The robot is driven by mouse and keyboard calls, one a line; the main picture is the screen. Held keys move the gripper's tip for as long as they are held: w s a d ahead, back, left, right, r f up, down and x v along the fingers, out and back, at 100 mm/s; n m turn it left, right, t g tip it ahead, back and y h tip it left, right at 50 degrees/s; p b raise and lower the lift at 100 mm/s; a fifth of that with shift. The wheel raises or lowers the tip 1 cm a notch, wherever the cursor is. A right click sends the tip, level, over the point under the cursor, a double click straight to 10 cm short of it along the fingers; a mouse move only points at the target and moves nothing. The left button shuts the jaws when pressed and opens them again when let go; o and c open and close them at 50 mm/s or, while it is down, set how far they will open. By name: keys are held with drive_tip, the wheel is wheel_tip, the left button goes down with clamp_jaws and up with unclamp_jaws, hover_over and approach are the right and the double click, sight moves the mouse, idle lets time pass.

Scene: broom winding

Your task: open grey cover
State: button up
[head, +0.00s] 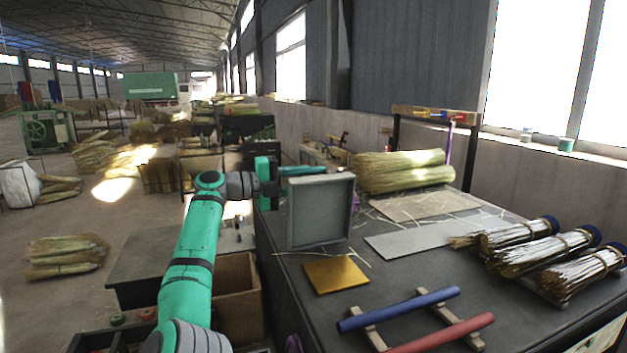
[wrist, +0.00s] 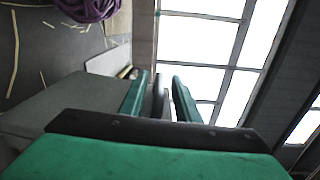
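The grey cover (head: 320,212) is a square panel with a raised rim. It stands roughly upright on the dark table, its recessed face towards the head camera. My gripper (head: 302,170) is at its top edge, partly behind it. In the wrist view, my gripper (wrist: 158,98) shows two teal fingers spread apart, with a narrow dark and grey piece between them. Gaps show beside that piece, so I see no grip on it. A broad grey surface (wrist: 70,100) beside the fingers looks like the cover. Contact between fingers and cover cannot be told.
A gold square plate (head: 336,275) lies in front of the cover. A blue rod (head: 398,309) and a red rod (head: 445,335) rest on wooden strips nearby. Straw bundles (head: 405,171) lie behind, and bound brush heads (head: 545,255) at the right. A grey sheet (head: 420,238) lies between.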

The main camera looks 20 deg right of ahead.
drive_tip(key=a, duration=1.1)
drive_tip(key=shift+w, duration=0.35)
drive_tip(key=shift+d, duration=0.1)
